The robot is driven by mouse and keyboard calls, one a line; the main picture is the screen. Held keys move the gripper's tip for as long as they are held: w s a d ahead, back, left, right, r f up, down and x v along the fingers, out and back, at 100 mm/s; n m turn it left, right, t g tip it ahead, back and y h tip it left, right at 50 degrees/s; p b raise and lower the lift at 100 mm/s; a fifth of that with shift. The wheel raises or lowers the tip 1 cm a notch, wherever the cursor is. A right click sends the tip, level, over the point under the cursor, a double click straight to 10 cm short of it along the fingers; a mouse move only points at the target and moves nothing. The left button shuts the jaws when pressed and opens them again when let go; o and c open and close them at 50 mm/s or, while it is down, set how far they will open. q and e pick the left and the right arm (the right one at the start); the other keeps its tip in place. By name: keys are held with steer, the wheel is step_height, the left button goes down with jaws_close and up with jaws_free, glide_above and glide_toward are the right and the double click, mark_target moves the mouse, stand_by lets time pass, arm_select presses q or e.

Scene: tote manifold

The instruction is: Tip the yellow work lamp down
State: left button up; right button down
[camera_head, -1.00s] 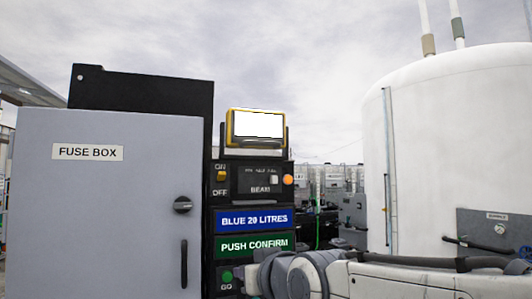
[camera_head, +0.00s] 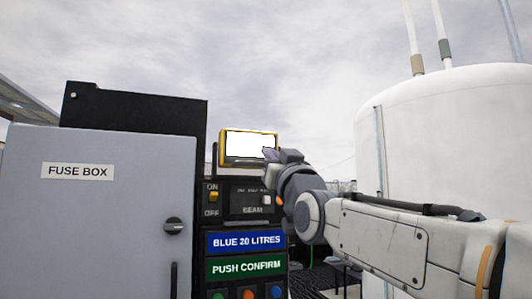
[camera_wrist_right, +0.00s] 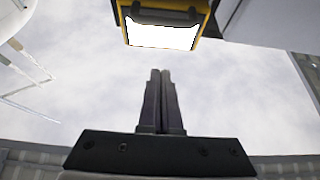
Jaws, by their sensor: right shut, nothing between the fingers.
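The yellow work lamp (camera_head: 222,149) sits on top of the black control panel, its bright white face toward me and roughly upright. In the right wrist view the lamp (camera_wrist_right: 123,22) is at the top, beyond the fingertips, with its lit face showing. My right gripper (camera_head: 270,153) is at the lamp's lower right corner in the head view, overlapping its edge. In the right wrist view the gripper (camera_wrist_right: 160,75) has its two fingers together, empty, with a gap of sky between the tips and the lamp. I cannot tell contact from the head view. My left gripper is not in view.
A grey fuse box (camera_head: 95,220) stands to the left with a black plate (camera_head: 135,105) behind it. Below the lamp are the ON/OFF switch (camera_head: 213,197), a blue sign (camera_head: 245,241) and a green sign (camera_head: 245,267). A white tank (camera_head: 450,130) stands at the right.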

mark_target(259, 159)
steer(key=p+x, duration=0.5)
steer(key=x, duration=0.2)
steer(key=f, duration=0.1)
steer(key=w+f+p, duration=0.1)
steer(key=f, duration=0.1)
steer(key=shift+w+a+f, duration=0.15)
steer(key=shift+a+f, duration=0.05)
steer(key=shift+f, duration=0.1)
